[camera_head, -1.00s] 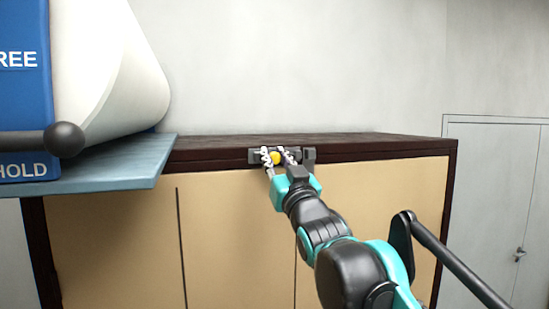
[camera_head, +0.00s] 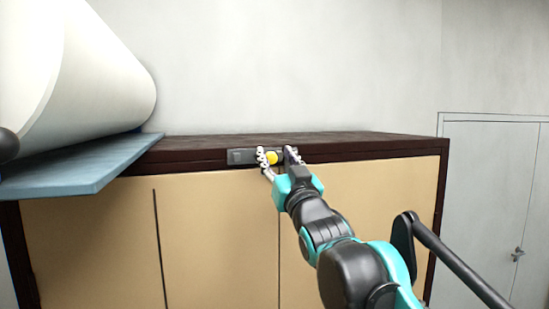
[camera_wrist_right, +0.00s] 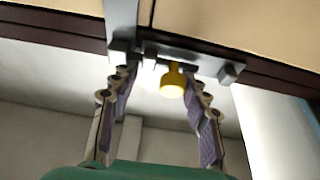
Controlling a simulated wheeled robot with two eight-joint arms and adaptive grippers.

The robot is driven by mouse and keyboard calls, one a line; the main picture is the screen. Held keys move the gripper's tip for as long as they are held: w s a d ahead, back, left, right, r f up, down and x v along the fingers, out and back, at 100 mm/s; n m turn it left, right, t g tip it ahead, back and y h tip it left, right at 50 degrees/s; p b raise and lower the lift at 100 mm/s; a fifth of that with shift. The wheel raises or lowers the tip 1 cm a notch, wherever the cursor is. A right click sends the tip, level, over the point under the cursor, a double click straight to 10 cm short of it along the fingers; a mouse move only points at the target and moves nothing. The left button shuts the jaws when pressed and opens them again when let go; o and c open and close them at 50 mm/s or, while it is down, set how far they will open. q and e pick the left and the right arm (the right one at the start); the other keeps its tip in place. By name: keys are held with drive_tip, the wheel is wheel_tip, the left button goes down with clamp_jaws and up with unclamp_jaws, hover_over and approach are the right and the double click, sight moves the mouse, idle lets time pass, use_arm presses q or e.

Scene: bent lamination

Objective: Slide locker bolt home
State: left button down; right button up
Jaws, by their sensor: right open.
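The bolt is a grey metal plate (camera_head: 240,157) on the dark top edge of the tan locker (camera_head: 215,235), with a yellow knob (camera_head: 271,158). My right gripper (camera_head: 278,158) is open around the knob, one finger on each side. The plate (camera_wrist_right: 200,60) lies beyond the fingertips. In the head view my gripper hides the plate's right end. My left gripper is not in view.
A blue-grey shelf (camera_head: 75,175) holding a large white roll (camera_head: 70,75) juts out at the left, in front of the locker. A grey door (camera_head: 480,200) stands at the right. The locker top right of the bolt is clear.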

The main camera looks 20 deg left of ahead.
drive_tip(key=shift+s+a, duration=0.35)
drive_tip(key=shift+a, duration=0.2)
drive_tip(key=shift+s+d, duration=0.1)
drive_tip(key=shift+d, duration=0.15)
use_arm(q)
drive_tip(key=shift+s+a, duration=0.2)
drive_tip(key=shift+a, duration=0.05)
use_arm(e)
drive_tip(key=v, duration=1.1)
drive_tip(key=shift+s, duration=0.3)
drive_tip(key=shift+f, duration=0.1)
drive_tip(key=shift+d+f, duration=0.1)
